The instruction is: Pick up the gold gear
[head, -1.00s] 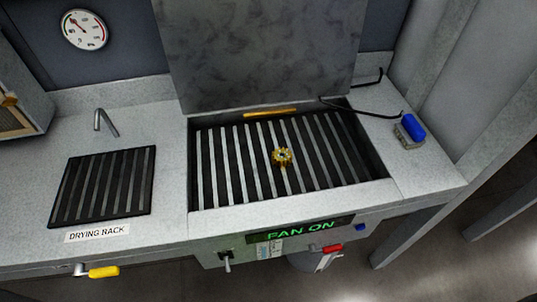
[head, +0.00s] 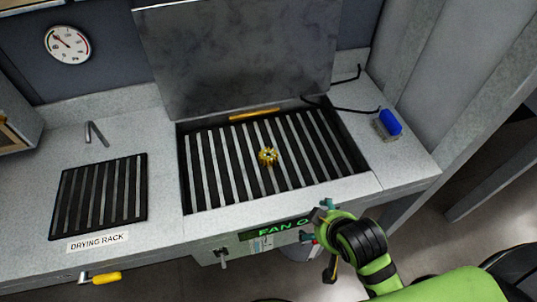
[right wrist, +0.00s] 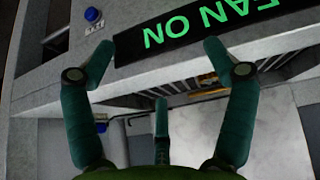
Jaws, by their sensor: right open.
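The gold gear (head: 268,156) is a small toothed piece resting on the slatted grate (head: 223,165) of the sunken basin in the head view. I cannot make it out in the right wrist view. My right gripper (head: 318,222) comes in from the lower right, in front of the counter's front edge by the FAN ON display. It is lower and to the right of the gear and apart from it. In the right wrist view its teal fingers (right wrist: 158,62) are spread with nothing between them. My left gripper is not in view.
The green FAN ON display (head: 273,230) is on the counter front and appears upside down in the right wrist view (right wrist: 195,30). A raised grey lid (head: 240,55) stands behind the basin. A blue-handled brush (head: 390,123) lies right, a drying rack (head: 97,195) left.

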